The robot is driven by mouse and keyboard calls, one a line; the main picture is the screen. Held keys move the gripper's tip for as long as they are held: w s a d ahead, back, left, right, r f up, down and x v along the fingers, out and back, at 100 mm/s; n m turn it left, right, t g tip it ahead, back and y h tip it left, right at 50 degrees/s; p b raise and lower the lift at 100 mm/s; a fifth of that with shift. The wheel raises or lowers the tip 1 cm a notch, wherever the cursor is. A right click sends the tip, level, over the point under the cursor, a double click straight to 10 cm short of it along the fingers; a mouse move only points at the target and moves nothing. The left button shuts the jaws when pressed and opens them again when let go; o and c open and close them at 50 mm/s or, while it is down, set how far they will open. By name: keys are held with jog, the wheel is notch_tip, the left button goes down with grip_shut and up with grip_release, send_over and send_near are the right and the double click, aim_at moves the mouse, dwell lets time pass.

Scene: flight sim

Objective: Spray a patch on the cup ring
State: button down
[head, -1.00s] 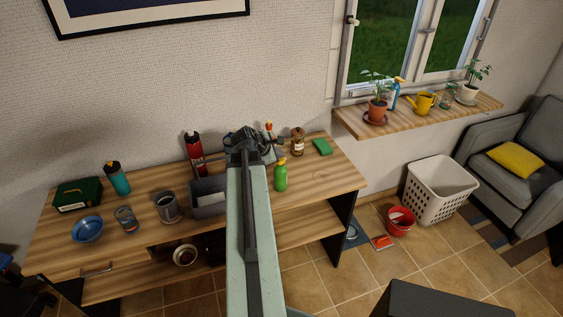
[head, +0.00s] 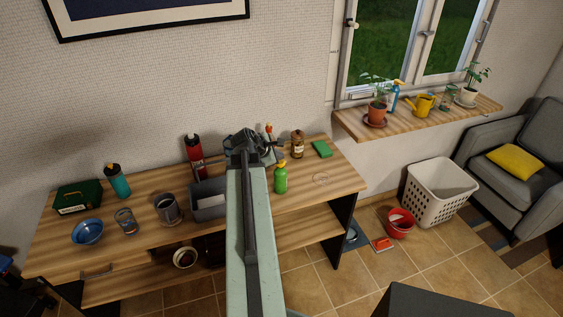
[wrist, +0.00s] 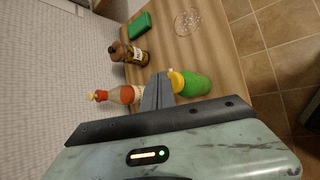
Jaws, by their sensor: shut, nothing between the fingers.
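The cup ring (head: 321,179) is a faint pale circle on the right part of the wooden desk, and it also shows at the top of the wrist view (wrist: 187,21). A green bottle with a yellow top (head: 280,179) stands on the desk to the left of the ring; in the wrist view the green bottle (wrist: 192,84) lies just right of my fingers. A blue spray bottle with a yellow-orange head (head: 394,98) stands on the windowsill. My gripper (wrist: 158,88) is shut and empty, apart from the ring. In the head view my arm hides part of the desk.
Behind my gripper stand a red-capped bottle (wrist: 123,95) and a brown jar (head: 297,144). A green sponge (head: 321,149) lies behind the ring. A grey bin (head: 208,208), mug (head: 168,209) and glass (head: 126,221) stand left of my arm. The desk around the ring is clear.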

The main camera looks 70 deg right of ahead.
jog(key=shift+r, duration=0.2)
notch_tip(320, 180, up, 6)
jog(key=p, duration=0.6)
jog(key=shift+f, duration=0.1)
dwell(0.5)
